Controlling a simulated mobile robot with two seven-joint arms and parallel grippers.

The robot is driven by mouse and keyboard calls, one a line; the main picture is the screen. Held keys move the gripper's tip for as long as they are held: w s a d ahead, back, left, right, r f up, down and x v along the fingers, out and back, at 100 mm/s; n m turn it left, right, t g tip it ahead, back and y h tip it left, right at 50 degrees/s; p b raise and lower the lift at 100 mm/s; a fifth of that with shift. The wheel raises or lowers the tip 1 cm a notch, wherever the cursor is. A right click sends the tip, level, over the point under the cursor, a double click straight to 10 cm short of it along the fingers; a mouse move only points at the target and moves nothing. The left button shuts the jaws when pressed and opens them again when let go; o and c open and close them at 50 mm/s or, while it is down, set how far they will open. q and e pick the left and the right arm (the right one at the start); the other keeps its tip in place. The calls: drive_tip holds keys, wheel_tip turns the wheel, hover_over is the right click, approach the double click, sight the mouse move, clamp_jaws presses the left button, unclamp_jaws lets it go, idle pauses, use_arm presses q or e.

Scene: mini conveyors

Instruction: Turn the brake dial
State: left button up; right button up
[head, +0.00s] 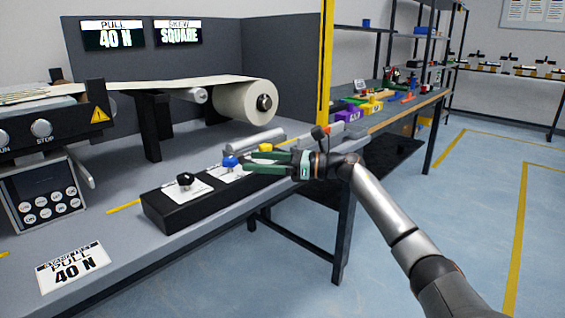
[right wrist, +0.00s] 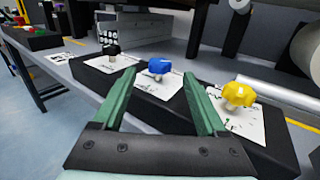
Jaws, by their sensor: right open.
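A black control box (head: 160,213) on the bench carries three dials on white plates: a black dial (head: 185,180), a blue dial (head: 230,162) and a yellow dial (head: 265,148). Which one is the brake dial I cannot read. My right gripper (head: 243,164) is open, its green fingers reaching in from the right over the box. In the right wrist view the blue dial (right wrist: 159,67) shows between and just beyond the fingertips; contact cannot be told. The black dial (right wrist: 113,51) is to the left and the yellow dial (right wrist: 238,94) to the right. My left gripper is not in view.
A paper roll (head: 245,101) stands behind the box, with its web running left. One screen (head: 112,34) reads PULL 40 N, another (head: 178,32) SKEW SQUARE. A card (head: 72,268) reading PULL 40 N lies front left. A metal roller (head: 228,141) lies close behind the dials.

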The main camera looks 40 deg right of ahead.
drive_tip(key=v, duration=0.7)
idle(0.6)
